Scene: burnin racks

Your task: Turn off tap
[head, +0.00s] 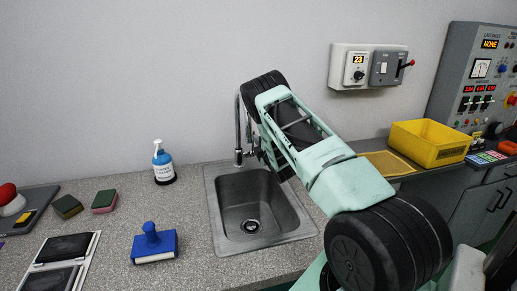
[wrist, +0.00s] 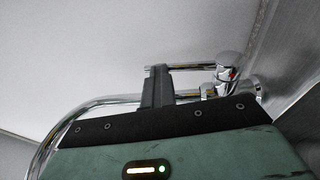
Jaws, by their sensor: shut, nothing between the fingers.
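The chrome tap (head: 238,135) stands at the back of the grey sink (head: 217,205) in the head view, partly hidden by my arm. In the wrist view its curved spout (wrist: 45,150) runs along the left, and its lever handle (wrist: 195,67) reaches left from a rounded cap with a small red mark. My gripper (wrist: 157,72) is shut and empty, with its fingers at the free end of the lever. I cannot tell whether they touch it. No water stream is visible below the spout in the head view.
A blue soap bottle (head: 163,165), sponges (head: 105,201) and a blue-handled brush (head: 153,245) are on the counter left of the sink. A yellow bin (head: 428,145) is to the right. A wall control box (head: 367,66) hangs above. The sink basin is empty.

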